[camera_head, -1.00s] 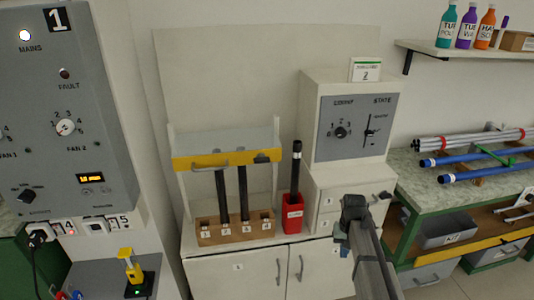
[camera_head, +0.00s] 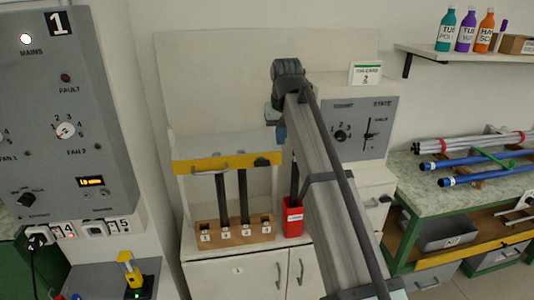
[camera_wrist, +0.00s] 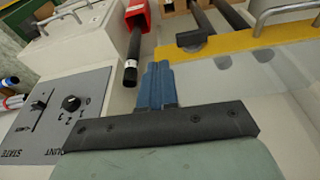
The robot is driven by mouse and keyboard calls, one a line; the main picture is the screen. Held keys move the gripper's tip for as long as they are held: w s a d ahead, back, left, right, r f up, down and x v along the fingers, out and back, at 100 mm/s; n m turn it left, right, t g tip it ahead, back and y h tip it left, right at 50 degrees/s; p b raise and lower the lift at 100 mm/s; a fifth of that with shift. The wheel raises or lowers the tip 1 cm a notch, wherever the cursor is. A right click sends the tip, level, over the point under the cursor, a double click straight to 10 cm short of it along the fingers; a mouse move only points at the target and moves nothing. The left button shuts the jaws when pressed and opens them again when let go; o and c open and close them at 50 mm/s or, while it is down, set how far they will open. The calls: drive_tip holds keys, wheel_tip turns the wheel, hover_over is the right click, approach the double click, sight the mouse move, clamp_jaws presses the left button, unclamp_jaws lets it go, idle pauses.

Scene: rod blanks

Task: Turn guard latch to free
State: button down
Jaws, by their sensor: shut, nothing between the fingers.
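The guard is a clear panel with a yellow bar (camera_head: 225,164) along its lower edge, closed in front of dark rods. The guard latch (camera_head: 261,161) is a small dark piece at the bar's right end. In the wrist view the latch (camera_wrist: 192,40) shows as a dark round-based knob on the yellow bar, close to my fingertips, with a gap between. My gripper (camera_wrist: 158,70) has blue fingers shut together and empty, pointing toward the space between the latch and a dark rod. In the head view my arm partly hides the gripper.
A dark rod (camera_wrist: 131,68) leans out of a red holder (camera_head: 292,216) beside the guard, close to my fingers.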

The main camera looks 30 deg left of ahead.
approach(266, 161)
drive_tip(key=shift+y, duration=0.3)
drive_tip(key=x, duration=0.6)
drive_tip(key=shift+d, duration=0.3)
